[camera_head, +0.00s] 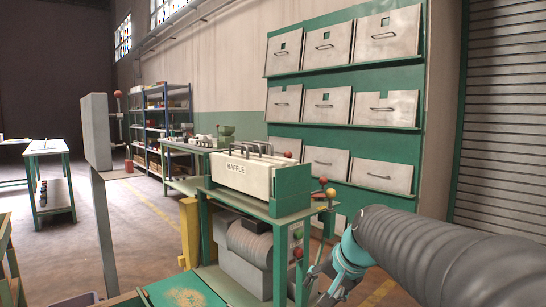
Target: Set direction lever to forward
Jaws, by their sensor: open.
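No lever carries a readable direction label. On the right side of the green machine stand (290,191), a red ball knob (323,180) and an orange-yellow ball knob (331,193) stick out at the top corner. A green knob (297,235) and a red knob (297,253) sit lower on the same side. Another red-ended lever (118,94) is on a grey box (97,131) at the left. My gripper (319,281) is open beside the stand's lower right, below the upper knobs. Its fingers are small and partly hidden by my arm; I see no contact with a knob.
A cream box marked BAFFLE (240,175) sits on the stand, above a grey motor-like unit (250,245). A green rack of grey hoppers (340,122) stands behind. A shelf (168,125) and workbench (50,147) are farther left. Open floor (150,225) lies between.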

